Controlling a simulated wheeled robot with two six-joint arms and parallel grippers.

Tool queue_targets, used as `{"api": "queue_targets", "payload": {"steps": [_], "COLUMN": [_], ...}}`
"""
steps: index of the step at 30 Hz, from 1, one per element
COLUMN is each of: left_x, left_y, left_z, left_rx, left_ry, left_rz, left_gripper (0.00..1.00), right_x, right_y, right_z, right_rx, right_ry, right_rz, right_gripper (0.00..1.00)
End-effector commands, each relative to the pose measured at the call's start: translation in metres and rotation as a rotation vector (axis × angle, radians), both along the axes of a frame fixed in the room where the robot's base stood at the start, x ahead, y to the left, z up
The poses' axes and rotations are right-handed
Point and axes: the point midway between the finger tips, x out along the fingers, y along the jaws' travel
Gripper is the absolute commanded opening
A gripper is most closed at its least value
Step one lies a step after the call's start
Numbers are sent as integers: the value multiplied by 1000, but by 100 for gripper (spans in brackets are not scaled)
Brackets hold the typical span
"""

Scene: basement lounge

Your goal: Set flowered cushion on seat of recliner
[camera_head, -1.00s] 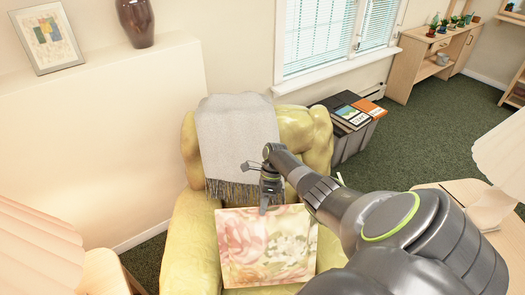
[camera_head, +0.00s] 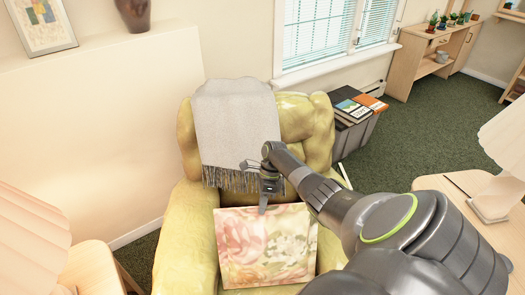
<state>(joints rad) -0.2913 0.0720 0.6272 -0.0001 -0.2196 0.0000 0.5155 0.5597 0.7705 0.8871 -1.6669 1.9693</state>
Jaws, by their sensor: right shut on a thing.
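The flowered cushion (camera_head: 262,250), square with pink and cream blooms, hangs upright in front of the yellow-green recliner (camera_head: 180,245). My right gripper (camera_head: 263,208) is shut on the cushion's top edge. The cushion covers most of the recliner's seat from view, with a strip of yellow-green showing below it. I cannot tell whether its lower edge touches the seat. The recliner's arms show on both sides of the cushion. My left gripper is not in view.
A grey fringed throw (camera_head: 235,130) hangs over the recliner's backrest. A side table with a lamp (camera_head: 497,185) stands at right, another lamp (camera_head: 30,240) at left. A dark box with books (camera_head: 352,115) stands behind the recliner, below the window. A dark vase (camera_head: 134,12) sits on the ledge.

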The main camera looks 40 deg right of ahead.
Motion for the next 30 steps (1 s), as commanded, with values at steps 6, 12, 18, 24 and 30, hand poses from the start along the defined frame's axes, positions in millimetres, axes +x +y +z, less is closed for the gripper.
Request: {"api": "queue_targets", "payload": {"steps": [6, 12, 18, 24, 30], "left_x": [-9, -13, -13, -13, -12], "left_y": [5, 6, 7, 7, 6], "left_z": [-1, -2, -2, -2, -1], "left_rx": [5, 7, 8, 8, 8], "left_ry": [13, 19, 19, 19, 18], "left_rz": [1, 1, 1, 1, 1], "left_gripper": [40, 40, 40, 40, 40], "right_x": [0, 0, 0, 0, 6], "right_y": [0, 0, 0, -1, -14], "right_z": [0, -1, -1, 1, 26], "right_rx": [0, 0, 0, -1, -4], "right_ry": [0, 0, 0, 0, -3], "right_rz": [0, 0, 0, -1, -1], "right_gripper": [0, 28, 36, 36, 36]}}
